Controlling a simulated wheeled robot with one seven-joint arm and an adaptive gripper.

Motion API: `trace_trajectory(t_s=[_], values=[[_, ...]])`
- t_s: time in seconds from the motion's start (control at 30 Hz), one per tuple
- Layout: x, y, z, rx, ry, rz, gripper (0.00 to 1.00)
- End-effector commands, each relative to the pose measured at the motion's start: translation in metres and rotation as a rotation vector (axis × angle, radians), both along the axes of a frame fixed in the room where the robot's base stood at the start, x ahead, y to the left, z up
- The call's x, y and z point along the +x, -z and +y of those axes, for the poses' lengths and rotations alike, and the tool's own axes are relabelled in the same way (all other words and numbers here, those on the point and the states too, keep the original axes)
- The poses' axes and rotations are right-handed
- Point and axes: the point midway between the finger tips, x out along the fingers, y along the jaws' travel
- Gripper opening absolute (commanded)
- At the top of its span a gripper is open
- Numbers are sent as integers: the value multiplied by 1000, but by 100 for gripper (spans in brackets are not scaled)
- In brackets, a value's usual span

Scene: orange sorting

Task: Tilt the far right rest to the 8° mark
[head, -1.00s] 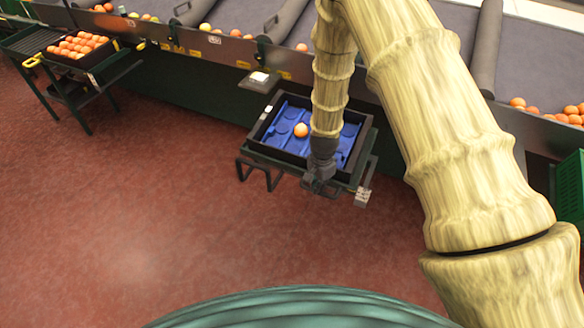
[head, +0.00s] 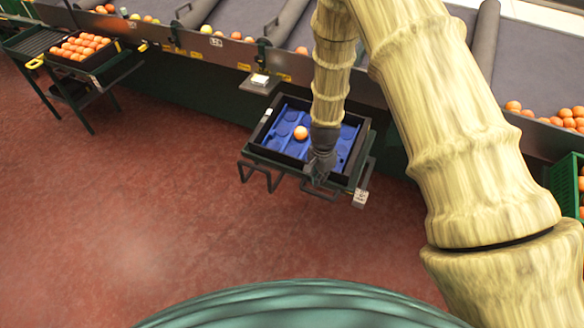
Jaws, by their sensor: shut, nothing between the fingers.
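The rest (head: 258,163) is a dark stand near the picture's middle. It carries a black crate (head: 268,120) with a blue insert (head: 284,128) and one orange (head: 300,132) in it. A small pale plate with dark marks (head: 360,198) sits at its right front corner; the marks are too small to read. My gripper (head: 318,180) is shut and empty at the front edge of the stand, by its front bar. I cannot tell whether it touches the bar. My arm hides part of the crate and insert.
Another stand (head: 110,72) with a crate of several oranges is at the upper left. A sorting line (head: 220,50) with fruit runs along the back. A green crate (head: 566,180) is at the right. The red floor in front is clear.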

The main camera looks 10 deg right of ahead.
Motion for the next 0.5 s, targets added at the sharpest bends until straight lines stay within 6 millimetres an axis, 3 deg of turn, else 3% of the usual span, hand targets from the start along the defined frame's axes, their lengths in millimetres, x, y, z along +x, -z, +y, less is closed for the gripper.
trace_trajectory(t_s=[0.5], values=[[1, -33, 0, 0, 0, -1, 0]])
